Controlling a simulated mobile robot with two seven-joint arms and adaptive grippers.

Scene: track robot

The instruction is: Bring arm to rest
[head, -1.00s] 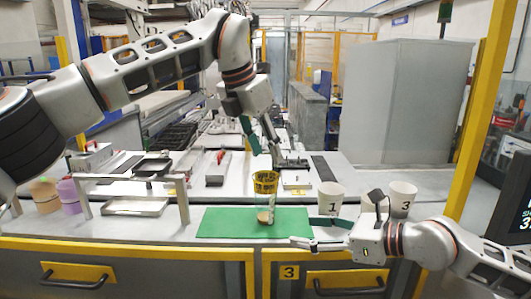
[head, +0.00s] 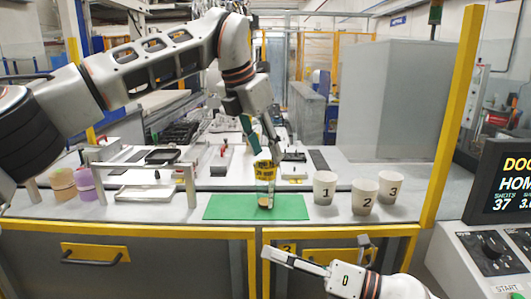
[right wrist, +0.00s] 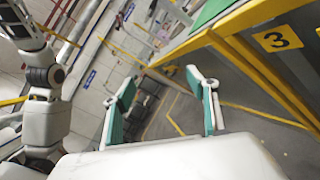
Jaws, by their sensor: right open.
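My left gripper (head: 267,150) hangs from the upper left, fingers pointing down with a gap between them, just above the rim of a clear cup (head: 265,186) with a yellow band. The cup stands upright on a green mat (head: 230,207) and has something tan in its bottom. I cannot tell whether a fingertip touches the rim. My right gripper (head: 280,257) is low at the bottom of the head view, in front of the bench drawers, pointing left. In the right wrist view (right wrist: 165,105) its green-padded fingers stand apart with nothing between them.
A yellow post (head: 455,120) and a control panel (head: 500,240) are at the right. The bench's yellow edge (head: 350,231) lies above my right gripper.

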